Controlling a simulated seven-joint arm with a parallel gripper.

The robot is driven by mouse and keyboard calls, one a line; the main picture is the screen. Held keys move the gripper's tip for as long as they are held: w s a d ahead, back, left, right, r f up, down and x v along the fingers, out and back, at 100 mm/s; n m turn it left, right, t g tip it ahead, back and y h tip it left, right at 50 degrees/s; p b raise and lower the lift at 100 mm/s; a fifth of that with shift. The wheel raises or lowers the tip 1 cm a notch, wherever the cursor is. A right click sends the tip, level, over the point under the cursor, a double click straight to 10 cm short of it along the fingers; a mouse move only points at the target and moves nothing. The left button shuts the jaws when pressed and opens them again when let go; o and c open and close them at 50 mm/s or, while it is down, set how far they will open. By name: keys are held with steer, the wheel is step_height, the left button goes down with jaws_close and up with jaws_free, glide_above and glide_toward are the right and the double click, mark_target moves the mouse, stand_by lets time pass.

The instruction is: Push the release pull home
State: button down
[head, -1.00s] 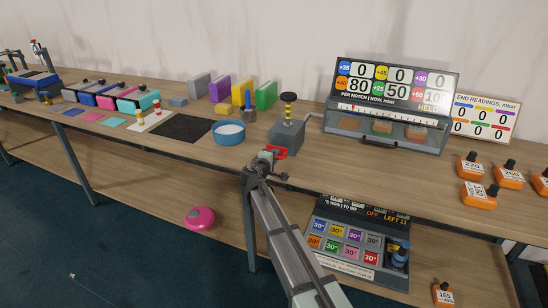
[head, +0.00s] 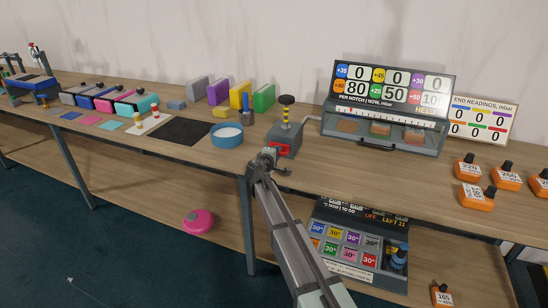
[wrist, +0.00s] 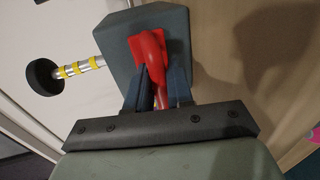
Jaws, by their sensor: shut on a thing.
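The red release pull (head: 283,149) is at the front face of a grey box (head: 288,136) on the table. In the wrist view the red pull (wrist: 149,45) lies against the blue-grey face of the box (wrist: 177,38). My gripper (head: 272,155) is in front of the box, shut on the pull. In the wrist view its two dark blue fingers (wrist: 158,84) stand on either side of the red part. The fingers partly hide the pull.
A blue bowl (head: 227,135) stands left of the box, and a gauge case with a scoreboard (head: 385,110) stands right. Orange weights (head: 477,196) are farther right. A lower shelf holds a grey console (head: 350,240) and a pink disc (head: 199,222).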

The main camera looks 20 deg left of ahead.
steer(key=shift+w, duration=0.25)
steer(key=c, duration=1.2)
jaws_free()
steer(key=shift+o, duration=0.2)
steer(key=shift+s+r, duration=0.1)
steer(key=v, duration=1.3)
steer(key=shift+s, duration=0.4)
